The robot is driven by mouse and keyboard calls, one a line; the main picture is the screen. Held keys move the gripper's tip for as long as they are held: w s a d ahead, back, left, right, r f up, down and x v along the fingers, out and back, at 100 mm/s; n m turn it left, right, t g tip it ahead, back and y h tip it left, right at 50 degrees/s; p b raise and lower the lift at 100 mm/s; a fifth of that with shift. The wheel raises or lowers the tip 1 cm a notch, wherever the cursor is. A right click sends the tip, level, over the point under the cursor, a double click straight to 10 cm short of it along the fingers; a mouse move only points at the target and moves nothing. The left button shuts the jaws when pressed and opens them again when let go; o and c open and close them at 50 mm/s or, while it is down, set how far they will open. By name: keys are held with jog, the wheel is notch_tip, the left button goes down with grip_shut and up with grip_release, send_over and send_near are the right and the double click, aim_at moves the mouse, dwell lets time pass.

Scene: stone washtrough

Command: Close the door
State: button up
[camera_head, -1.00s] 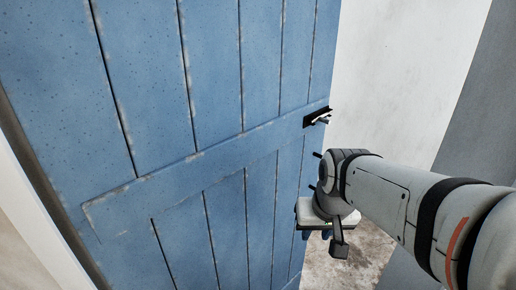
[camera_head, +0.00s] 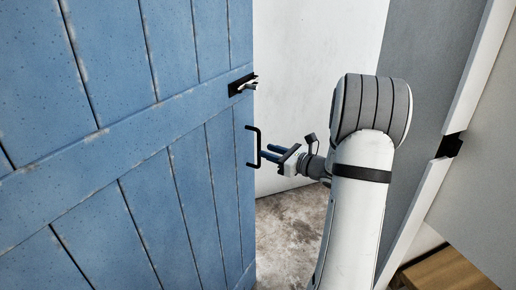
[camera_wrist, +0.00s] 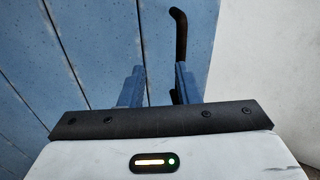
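The blue plank door (camera_head: 130,130) stands ajar and fills the left of the head view. A black pull handle (camera_head: 254,146) and a latch with a metal lever (camera_head: 243,85) sit near its right edge. My gripper (camera_head: 267,154) is just right of the pull handle, its blue fingers pointing left toward it. In the wrist view the fingers (camera_wrist: 158,84) are apart with a gap between them. The black handle (camera_wrist: 179,50) shows beyond them, near the right finger. Nothing shows held between the fingers. I cannot tell if the handle touches a finger.
A white door frame (camera_head: 440,150) with a black strike plate (camera_head: 449,146) stands at the right. A white wall (camera_head: 318,80) and bare stone floor (camera_head: 285,230) lie beyond the door's edge. A wooden piece (camera_head: 445,272) is at lower right.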

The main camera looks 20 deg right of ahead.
jog(key=shift+m+t+h, duration=0.4)
jog(key=shift+m+t, duration=0.1)
jog(key=shift+m, duration=0.2)
jog(key=w, duration=0.2)
jog(key=w+a, duration=0.1)
jog(key=w, duration=0.1)
jog(key=w+p, duration=0.1)
jog(key=w, duration=0.2)
jog(key=shift+w+a+f, duration=0.1)
jog(key=shift+a+f, duration=0.2)
jog(key=shift+r, duration=0.1)
jog(key=shift+c, duration=0.6)
grip_shut()
jog(key=shift+f, duration=0.2)
